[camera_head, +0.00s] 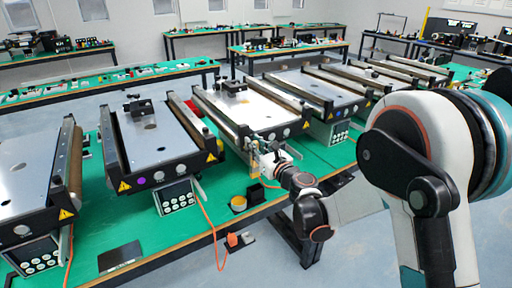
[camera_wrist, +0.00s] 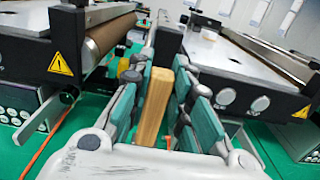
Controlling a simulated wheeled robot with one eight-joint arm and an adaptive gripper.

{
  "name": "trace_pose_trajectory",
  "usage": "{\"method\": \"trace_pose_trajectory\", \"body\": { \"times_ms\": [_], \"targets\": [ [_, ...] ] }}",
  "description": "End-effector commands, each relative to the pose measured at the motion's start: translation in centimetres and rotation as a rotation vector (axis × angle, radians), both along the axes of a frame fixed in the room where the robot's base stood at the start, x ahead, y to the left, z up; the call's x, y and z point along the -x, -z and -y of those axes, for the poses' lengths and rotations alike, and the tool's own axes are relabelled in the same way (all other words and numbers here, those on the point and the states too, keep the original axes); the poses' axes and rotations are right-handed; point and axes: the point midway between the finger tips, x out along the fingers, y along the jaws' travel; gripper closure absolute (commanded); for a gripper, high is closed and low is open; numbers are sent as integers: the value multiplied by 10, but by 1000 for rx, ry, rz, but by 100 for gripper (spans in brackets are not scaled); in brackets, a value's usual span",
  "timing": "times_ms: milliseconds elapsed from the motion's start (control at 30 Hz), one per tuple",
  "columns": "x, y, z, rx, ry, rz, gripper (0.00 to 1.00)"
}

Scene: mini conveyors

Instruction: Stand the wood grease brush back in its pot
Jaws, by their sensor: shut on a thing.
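My gripper (camera_wrist: 160,105) is shut on a wooden block-like piece, the wood grease brush (camera_wrist: 154,104), which stands upright between the teal finger pads in the wrist view. In the head view my gripper (camera_head: 262,158) is by the front end of a conveyor, with the brush (camera_head: 254,172) showing as a small yellowish strip. The brush's lower end is hidden. A round dark thing with a yellow-orange top (camera_head: 238,203) sits on the green table near the front edge, left of and nearer than my gripper. I cannot tell whether it is the pot.
Mini conveyors (camera_head: 158,138) with black side rails stand in a row on the green table (camera_head: 200,225). A dark flat plate (camera_head: 119,256) lies at the front left. Control boxes (camera_head: 177,197) hang under the conveyors.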

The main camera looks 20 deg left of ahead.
Motion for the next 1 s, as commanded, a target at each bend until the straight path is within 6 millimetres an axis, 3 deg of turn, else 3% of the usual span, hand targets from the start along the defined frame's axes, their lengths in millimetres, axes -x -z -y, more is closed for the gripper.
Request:
{"method": "trace_pose_trajectory", "body": {
  "times_ms": [600, 1000],
  "targets": [
    [0, 42, 1, 0, 3, 0, 100],
    [0, 44, 1, 0, 3, 0, 100]
  ]
}}
